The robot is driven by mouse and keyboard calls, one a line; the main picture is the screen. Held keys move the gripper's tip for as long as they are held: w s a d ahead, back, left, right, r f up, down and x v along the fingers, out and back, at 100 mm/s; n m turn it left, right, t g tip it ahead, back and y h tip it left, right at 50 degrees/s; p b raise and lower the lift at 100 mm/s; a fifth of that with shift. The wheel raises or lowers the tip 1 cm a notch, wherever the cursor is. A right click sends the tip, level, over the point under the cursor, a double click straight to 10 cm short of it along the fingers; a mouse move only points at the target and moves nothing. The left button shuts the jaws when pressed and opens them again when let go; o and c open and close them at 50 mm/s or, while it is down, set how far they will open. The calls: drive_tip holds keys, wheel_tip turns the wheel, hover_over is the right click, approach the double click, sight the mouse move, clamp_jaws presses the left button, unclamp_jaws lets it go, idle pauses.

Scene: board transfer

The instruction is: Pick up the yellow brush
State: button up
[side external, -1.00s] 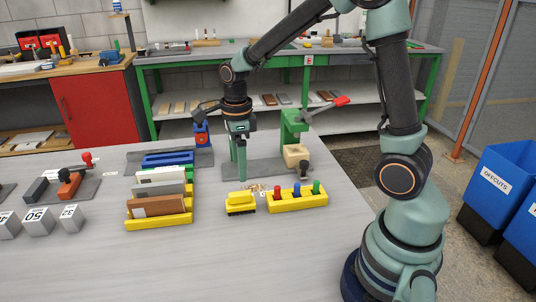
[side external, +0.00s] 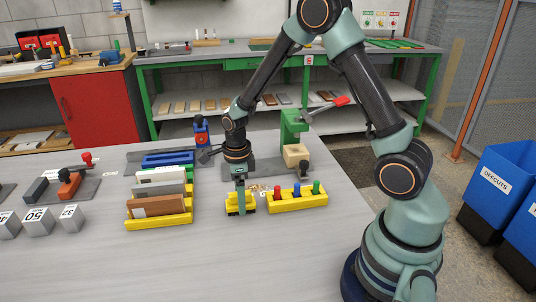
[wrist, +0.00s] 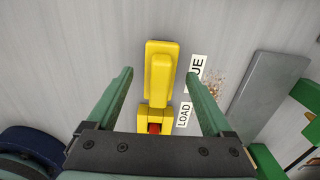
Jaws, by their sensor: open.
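The yellow brush (side external: 249,201) lies on the grey table in the side view, at the left end of a yellow block with coloured pegs. My gripper (side external: 241,211) points down at the brush, and its fingers cover the brush's middle in that view. In the wrist view the brush (wrist: 161,68) runs up the picture with its raised handle in the middle. My gripper (wrist: 160,76) is open there, one green finger on each side of the brush with a gap to both. The brush's bristles are hidden in the wrist view.
The yellow peg block (side external: 298,203) is close right of the brush; its red peg (wrist: 154,128) shows in the wrist view. Left is a yellow rack (side external: 160,222) of boards. A green clamp (side external: 291,128) stands on a grey plate behind. The front table is clear.

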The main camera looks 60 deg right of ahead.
drive_tip(key=shift+f, duration=0.9)
clamp_jaws()
wheel_tip(320, 180, up, 20)
